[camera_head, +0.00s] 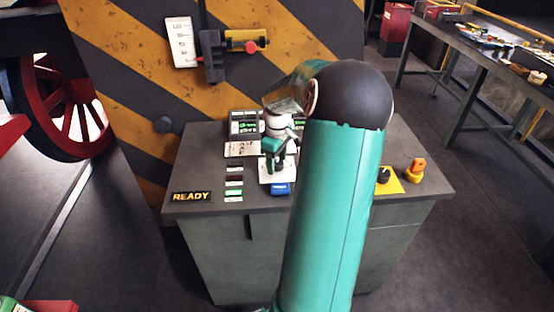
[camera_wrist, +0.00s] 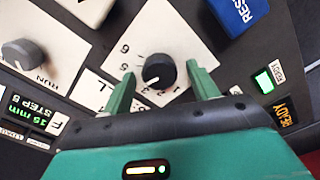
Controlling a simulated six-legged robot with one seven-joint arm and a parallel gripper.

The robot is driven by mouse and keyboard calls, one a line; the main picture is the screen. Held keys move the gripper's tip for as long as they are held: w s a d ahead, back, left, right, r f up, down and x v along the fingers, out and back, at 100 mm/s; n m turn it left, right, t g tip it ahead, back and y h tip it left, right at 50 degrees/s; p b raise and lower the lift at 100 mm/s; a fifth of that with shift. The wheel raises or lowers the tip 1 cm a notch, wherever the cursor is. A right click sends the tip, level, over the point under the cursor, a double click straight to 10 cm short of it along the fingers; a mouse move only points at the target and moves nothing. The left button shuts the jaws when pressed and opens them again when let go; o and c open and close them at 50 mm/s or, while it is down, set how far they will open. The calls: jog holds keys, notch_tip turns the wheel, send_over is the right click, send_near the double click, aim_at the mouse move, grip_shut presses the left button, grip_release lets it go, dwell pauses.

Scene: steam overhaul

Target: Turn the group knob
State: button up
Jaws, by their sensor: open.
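The numbered knob (camera_wrist: 159,70) is a round black dial on a white plate (camera_wrist: 172,32) with figures around it, in the middle of the wrist view. Its small white mark points to the lower left; I cannot tell exactly at which figure. My gripper (camera_wrist: 161,76) is open, with one green finger on each side of the knob and a gap on both sides. In the head view my gripper (camera_head: 279,152) is over the console near the white plate (camera_head: 266,177), and the knob is hidden behind it there.
A second dark knob (camera_wrist: 22,53) marked RUN is at the left of the wrist view. A blue RESET button (camera_head: 281,188) is close to the plate. The console (camera_head: 225,205) also carries a READY sign (camera_head: 191,196), small displays (camera_head: 243,122) and an orange knob (camera_head: 416,168) at right.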

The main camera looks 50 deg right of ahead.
jog(key=c, duration=1)
jog(key=shift+m, duration=0.4)
jog(key=m, duration=0.5)
jog(key=shift+w+r, duration=0.1)
jog(key=m, duration=0.6)
jog(key=shift+d, duration=0.1)
jog(key=o, duration=1)
